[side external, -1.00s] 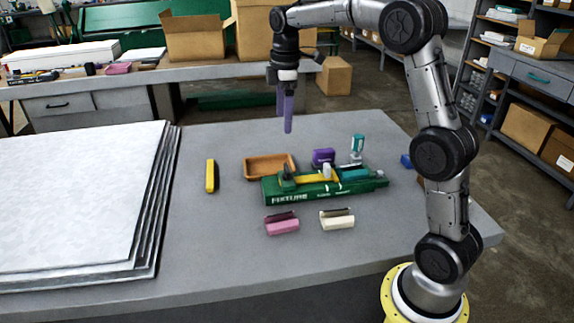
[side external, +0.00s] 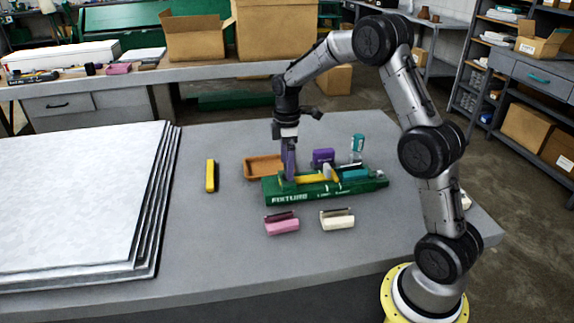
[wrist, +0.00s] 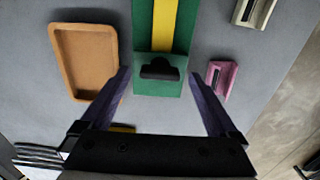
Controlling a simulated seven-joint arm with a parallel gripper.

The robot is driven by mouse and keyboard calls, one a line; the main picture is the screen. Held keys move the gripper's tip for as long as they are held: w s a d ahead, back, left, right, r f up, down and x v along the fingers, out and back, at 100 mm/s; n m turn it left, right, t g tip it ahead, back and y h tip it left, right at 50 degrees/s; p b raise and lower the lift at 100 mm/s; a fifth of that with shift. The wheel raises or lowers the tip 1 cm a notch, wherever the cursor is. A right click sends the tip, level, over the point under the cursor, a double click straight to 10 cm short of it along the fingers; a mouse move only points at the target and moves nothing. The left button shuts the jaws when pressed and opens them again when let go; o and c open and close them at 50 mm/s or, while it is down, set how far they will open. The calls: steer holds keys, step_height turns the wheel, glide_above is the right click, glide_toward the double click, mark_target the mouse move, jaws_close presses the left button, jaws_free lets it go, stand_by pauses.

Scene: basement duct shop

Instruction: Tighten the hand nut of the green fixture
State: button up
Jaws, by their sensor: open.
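The green fixture (side external: 325,193) lies on the grey bench with a yellow strip along its top. In the wrist view the fixture (wrist: 184,40) runs away from me, and a dark hand nut (wrist: 160,68) sits at its near end. My gripper (side external: 290,177) points down at the fixture's left end. In the wrist view my gripper (wrist: 158,73) is open, with one purple finger on each side of the nut and nothing held. I cannot tell how far the fingertips are above it. In the side view the nut is hidden by the fingers.
A tan tray (side external: 262,163) lies behind the fixture, beside my gripper. Purple (side external: 323,156) and teal (side external: 358,146) items stand behind it. Pink (side external: 282,224) and cream (side external: 337,219) blocks lie in front. A yellow-black item (side external: 211,175) and stacked metal sheets (side external: 80,200) are left.

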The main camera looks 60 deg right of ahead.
steer(key=shift+f, duration=0.5)
steer(key=c, duration=1.4)
